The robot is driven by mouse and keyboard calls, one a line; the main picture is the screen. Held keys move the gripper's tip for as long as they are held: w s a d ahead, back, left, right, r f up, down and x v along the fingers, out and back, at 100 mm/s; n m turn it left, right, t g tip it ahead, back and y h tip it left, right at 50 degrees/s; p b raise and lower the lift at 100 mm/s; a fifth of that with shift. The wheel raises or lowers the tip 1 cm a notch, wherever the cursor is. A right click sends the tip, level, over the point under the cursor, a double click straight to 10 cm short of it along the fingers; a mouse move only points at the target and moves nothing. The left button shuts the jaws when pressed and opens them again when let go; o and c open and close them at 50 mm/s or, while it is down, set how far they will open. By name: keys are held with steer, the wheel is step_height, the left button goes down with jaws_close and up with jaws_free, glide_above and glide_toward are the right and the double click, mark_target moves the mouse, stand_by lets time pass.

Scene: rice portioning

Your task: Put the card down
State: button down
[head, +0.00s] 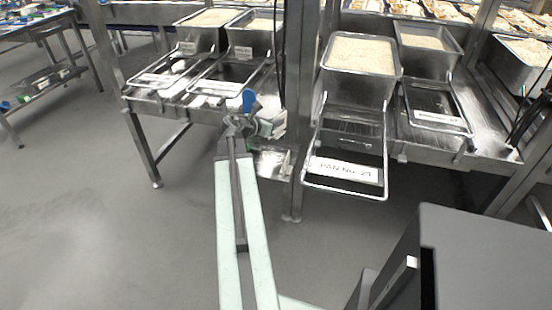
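A white card reading like "PAN No 29" (345,171) lies at the front of a wire-handled frame below the middle rice pan. Other white cards are at the front of neighbouring frames: one at far left (155,80), one beside it (217,87) and one at right (440,118). My gripper (262,124) is at the end of my arm, in front of the rack, left of the upright post and the "PAN No 29" card. A blue piece (249,100) shows at its wrist. The fingers are small and unclear; I cannot tell whether they hold a card.
Metal pans of rice stand on the steel rack, among them a large one (361,54) in the middle. A steel post (297,100) rises close to the right of my gripper. A side table (50,78) stands at far left. The grey floor (110,220) is clear at left.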

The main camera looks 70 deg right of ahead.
steer(key=shift+f+b, duration=4.55)
steer(key=shift+f, duration=0.45)
steer(key=c, duration=1.6)
jaws_free()
steer(key=shift+r, duration=0.1)
steer(key=shift+r, duration=0.1)
